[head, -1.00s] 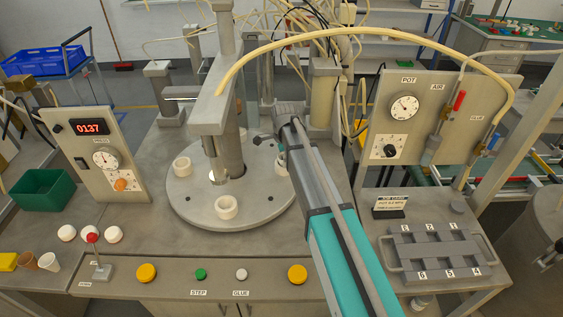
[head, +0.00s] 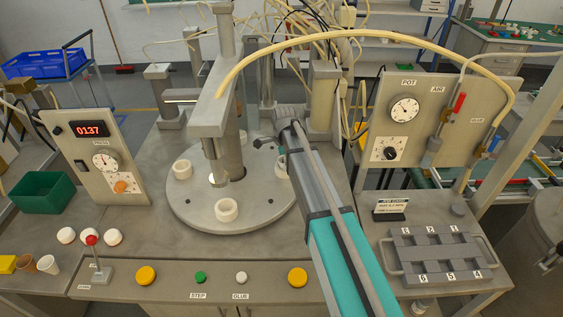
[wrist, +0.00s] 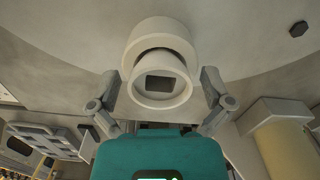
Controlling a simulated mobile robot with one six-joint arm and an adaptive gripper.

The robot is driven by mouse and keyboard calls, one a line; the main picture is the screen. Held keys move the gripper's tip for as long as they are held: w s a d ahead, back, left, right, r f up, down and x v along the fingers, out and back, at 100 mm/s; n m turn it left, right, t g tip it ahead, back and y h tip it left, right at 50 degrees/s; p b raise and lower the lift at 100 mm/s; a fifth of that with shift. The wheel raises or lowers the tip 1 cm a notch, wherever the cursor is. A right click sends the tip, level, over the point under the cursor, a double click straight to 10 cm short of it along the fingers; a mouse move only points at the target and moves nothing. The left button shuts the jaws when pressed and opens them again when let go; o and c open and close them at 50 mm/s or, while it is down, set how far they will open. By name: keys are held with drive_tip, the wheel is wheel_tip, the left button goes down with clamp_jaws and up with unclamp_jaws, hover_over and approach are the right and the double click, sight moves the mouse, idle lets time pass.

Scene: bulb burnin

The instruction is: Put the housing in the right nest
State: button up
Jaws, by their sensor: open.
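In the wrist view, a pale cream housing (wrist: 160,82) with a round rim and a dark square opening sits end-on against a wider cream ring, the nest (wrist: 155,32). I cannot tell how deeply it is seated. My gripper (wrist: 161,84) is open, with one finger on each side of the housing and gaps visible. In the head view, the right nest (head: 281,167) shows partly at the right of the round table, beside my arm. Other white nests stand at the front (head: 227,210) and left (head: 182,169).
The round table (head: 195,213) lies under a press column (head: 229,150). The gauge panel (head: 440,115) and a grey slotted tray (head: 437,254) stand at right. Several white domes (head: 67,235) and a green bin (head: 40,192) are at left. Buttons line the front edge.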

drive_tip(key=shift+r, duration=0.2)
wheel_tip(320, 180, up, 12)
drive_tip(key=p, duration=1.2)
idle(0.7)
drive_tip(key=s+d+n, duration=0.7)
drive_tip(key=s+n, duration=0.1)
drive_tip(key=s, duration=0.4)
drive_tip(key=s+d+n, duration=0.7)
drive_tip(key=s+d, duration=0.1)
drive_tip(key=s, duration=0.4)
drive_tip(key=shift+s+d+n, duration=0.3)
drive_tip(key=shift+s+n, duration=0.05)
drive_tip(key=shift+n, duration=0.05)
drive_tip(key=shift+f, duration=0.1)
